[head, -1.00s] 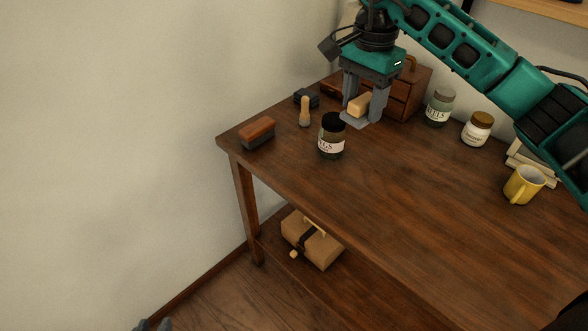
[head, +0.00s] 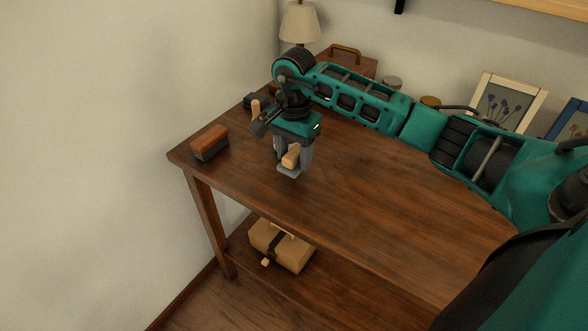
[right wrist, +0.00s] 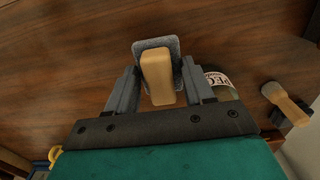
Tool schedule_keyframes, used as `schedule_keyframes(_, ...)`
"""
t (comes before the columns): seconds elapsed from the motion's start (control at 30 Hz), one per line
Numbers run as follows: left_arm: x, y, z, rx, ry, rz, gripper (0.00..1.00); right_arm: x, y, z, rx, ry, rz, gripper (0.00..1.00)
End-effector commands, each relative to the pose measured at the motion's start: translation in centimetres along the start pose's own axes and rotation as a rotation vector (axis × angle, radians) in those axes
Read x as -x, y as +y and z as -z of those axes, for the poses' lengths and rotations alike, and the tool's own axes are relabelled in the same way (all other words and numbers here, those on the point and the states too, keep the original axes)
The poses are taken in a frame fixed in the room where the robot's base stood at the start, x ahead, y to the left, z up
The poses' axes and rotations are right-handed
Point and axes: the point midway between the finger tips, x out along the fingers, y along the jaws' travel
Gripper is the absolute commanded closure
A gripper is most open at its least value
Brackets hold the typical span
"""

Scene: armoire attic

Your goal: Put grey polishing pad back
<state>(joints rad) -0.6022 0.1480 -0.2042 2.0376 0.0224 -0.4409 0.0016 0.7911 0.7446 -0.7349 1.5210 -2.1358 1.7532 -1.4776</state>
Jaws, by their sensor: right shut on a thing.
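The grey polishing pad has a grey flat base and a light wooden block handle. In the head view the pad (head: 290,171) is in my right gripper (head: 293,158), over the left part of the wooden table. In the right wrist view the two fingers of the right gripper (right wrist: 161,76) are shut on the pad's wooden handle (right wrist: 158,82), with the grey base (right wrist: 150,44) beyond it. The pad appears to be above the tabletop; the exact gap is hard to judge. My left gripper is not in view.
A brown-topped brush (head: 210,141) lies at the table's left edge. A labelled jar (right wrist: 218,84) and a wooden-handled brush (right wrist: 285,102) show in the wrist view. A wooden chest (head: 350,64) stands behind my arm. A strapped box (head: 281,246) sits on the lower shelf. The front tabletop is clear.

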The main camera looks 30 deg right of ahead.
Motion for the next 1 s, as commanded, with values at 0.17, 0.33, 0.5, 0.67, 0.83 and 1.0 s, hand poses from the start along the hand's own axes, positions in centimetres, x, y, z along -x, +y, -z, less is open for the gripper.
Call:
schedule_keyframes(0.17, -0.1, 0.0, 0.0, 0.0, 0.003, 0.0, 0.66, -1.4, 0.1, -0.1, 0.0, -0.003, -0.003, 0.76)
schedule_keyframes(0.33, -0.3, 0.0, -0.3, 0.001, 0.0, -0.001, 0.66, -4.1, 0.0, -0.1, 0.0, -0.002, -0.002, 0.76)
schedule_keyframes(0.5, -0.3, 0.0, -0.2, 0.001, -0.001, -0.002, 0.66, -4.6, 0.0, 0.0, 0.001, 0.0, 0.0, 0.76)
schedule_keyframes(0.67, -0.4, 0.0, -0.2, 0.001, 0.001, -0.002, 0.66, -4.6, 0.0, 0.0, 0.001, 0.0, 0.0, 0.76)
schedule_keyframes(0.83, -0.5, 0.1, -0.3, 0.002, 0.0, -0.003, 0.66, -4.8, 0.0, 0.0, 0.0, 0.0, 0.0, 0.42)
schedule_keyframes(1.0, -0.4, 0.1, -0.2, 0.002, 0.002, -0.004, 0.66, -4.8, 0.0, 0.0, 0.0, 0.0, 0.0, 0.26)
